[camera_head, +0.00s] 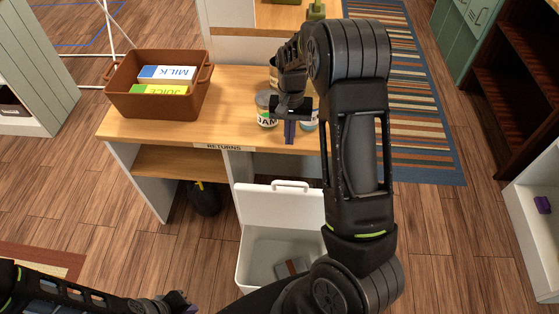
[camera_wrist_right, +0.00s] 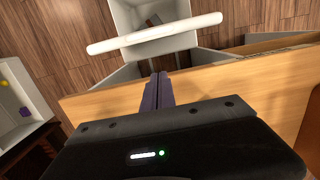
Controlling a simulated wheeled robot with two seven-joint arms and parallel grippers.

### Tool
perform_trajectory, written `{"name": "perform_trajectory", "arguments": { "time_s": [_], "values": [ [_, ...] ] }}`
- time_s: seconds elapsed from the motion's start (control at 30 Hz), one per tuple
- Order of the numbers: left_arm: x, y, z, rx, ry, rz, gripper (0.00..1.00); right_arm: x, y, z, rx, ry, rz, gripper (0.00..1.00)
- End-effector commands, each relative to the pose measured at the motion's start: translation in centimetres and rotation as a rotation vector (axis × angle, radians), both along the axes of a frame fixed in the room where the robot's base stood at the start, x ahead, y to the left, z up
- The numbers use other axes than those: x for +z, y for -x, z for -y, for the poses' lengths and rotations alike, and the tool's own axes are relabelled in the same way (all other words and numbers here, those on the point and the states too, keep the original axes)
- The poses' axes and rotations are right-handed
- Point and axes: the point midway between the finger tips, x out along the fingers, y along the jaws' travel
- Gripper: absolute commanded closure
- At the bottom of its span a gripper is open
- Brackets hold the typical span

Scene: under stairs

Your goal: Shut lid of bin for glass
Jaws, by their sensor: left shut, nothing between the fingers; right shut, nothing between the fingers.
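A white bin (camera_head: 247,252) stands on the floor in front of the wooden table, with its lid (camera_head: 265,206) raised upright on the table side. No glass label shows on it. A white handle (camera_head: 290,185) runs along the lid's top edge, and a dark and brown item lies inside the bin. My right gripper (camera_head: 289,132) is shut and empty above the table's front edge, apart from the lid. In the right wrist view, the handle (camera_wrist_right: 155,33) shows beyond the shut fingers (camera_wrist_right: 157,92). My left gripper (camera_head: 182,303) is shut and empty at the bottom edge, left of the bin.
The table (camera_head: 227,100) has a RETURNS label and holds a brown basket (camera_head: 155,104) of cartons. A jar labelled JAM (camera_head: 266,112) stands close to my right gripper. A dark round object (camera_head: 205,198) sits under the table. Open floor lies left of the bin.

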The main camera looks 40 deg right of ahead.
Motion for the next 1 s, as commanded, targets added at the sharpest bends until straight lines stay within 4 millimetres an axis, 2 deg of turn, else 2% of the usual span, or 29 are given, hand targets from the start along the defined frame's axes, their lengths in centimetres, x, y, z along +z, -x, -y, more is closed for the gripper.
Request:
{"name": "perform_trajectory", "arguments": {
  "time_s": [0.37, 0.53, 0.67, 1.0],
  "values": [
    [0.0, 0.1, 0.0, 0.000, 0.000, -0.001, 1.00, -0.1, 0.0, 0.0, 0.000, 0.000, 0.000, 1.00],
    [0.2, 0.1, 0.0, 0.000, 0.000, -0.001, 1.00, -1.2, 0.1, -0.1, 0.000, -0.001, -0.002, 1.00],
    [0.4, 0.1, 0.0, 0.000, -0.001, -0.002, 1.00, -2.9, 0.3, -0.2, -0.001, -0.001, -0.004, 1.00],
    [1.4, 0.2, -0.1, 0.001, -0.003, -0.005, 1.00, -9.5, 0.9, -0.6, -0.001, -0.001, -0.004, 1.00]
  ]
}}
